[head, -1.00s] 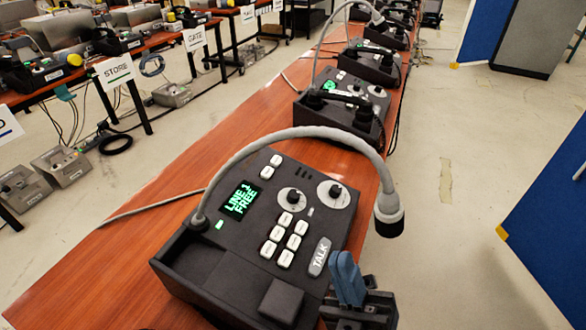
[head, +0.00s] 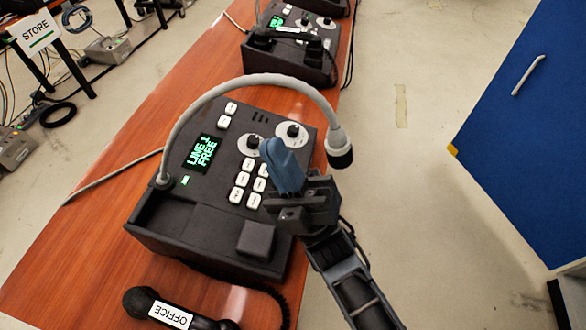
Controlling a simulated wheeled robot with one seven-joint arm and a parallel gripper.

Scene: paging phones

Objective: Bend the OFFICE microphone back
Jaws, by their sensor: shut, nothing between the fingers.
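The microphone (head: 343,148) hangs at the end of a grey gooseneck (head: 240,84) that arches over the dark paging phone (head: 210,222), from its left side to past its right edge. The phone's screen (head: 203,152) reads "LINE 1 FREE". Its handset (head: 175,312), labelled OFFICE, lies off the cradle on the table in front. My gripper (head: 274,149) is shut and empty, its blue fingers upright over the phone's right part, left of the microphone and apart from it. It hides the TALK key and part of the keypad.
The wooden table (head: 60,265) runs away to the upper right. Another phone (head: 290,50) with its handset on stands behind. The floor right of the table is clear up to a blue cabinet (head: 530,120).

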